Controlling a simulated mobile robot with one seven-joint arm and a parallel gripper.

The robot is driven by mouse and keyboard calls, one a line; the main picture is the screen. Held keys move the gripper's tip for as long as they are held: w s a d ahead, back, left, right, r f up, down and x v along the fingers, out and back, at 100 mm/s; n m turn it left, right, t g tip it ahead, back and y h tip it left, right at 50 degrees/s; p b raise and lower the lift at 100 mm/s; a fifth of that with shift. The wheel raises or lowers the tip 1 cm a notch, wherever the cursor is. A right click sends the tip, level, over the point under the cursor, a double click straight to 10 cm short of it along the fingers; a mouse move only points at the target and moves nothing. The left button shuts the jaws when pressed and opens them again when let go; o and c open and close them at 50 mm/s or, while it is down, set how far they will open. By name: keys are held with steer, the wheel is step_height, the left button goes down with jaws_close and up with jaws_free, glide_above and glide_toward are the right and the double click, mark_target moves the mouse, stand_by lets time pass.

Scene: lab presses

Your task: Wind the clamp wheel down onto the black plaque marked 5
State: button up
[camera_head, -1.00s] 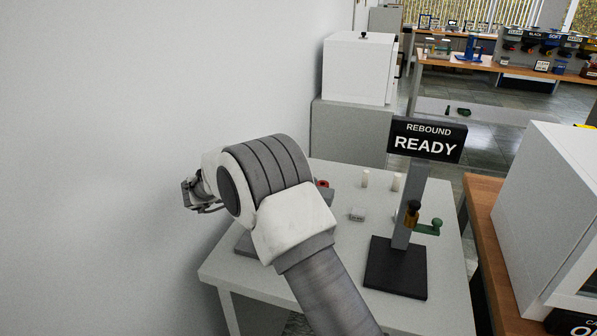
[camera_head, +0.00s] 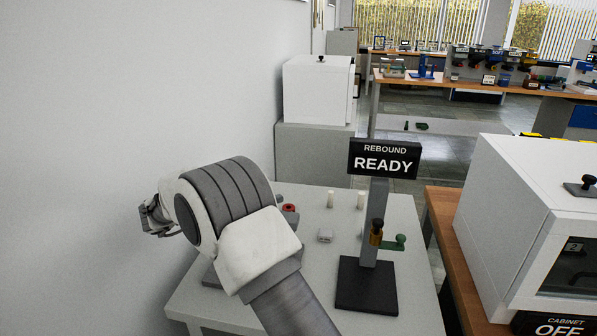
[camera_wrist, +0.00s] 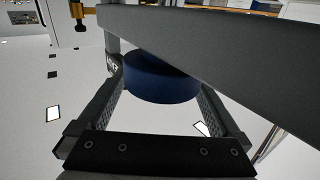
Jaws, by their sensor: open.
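In the wrist view a dark blue round piece (camera_wrist: 160,82), possibly the clamp wheel, shows between and beyond the fingers of my gripper (camera_wrist: 160,92). The gripper is open, with a finger on either side of the blue piece. I cannot tell whether the fingers touch it. A dark grey beam (camera_wrist: 225,45) crosses in front and covers part of it. In the head view my gripper (camera_head: 153,216) is at the left, near the wall, and my arm hides most of what stands there. I see no black plaque marked 5 that I can read.
A stand with a REBOUND READY sign (camera_head: 384,159) rises from a black base (camera_head: 366,288) on the white table (camera_head: 300,312). Small white pieces (camera_head: 325,236) and a red piece (camera_head: 290,208) are on the table. A white cabinet (camera_head: 510,190) stands on the right bench.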

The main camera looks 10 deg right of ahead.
steer(key=s+d+r, duration=0.4)
steer(key=d+r, duration=0.4)
steer(key=d, duration=0.3)
steer(key=shift+s+r+p, duration=0.2)
steer(key=shift+p, duration=0.2)
steer(key=shift+a, duration=0.1)
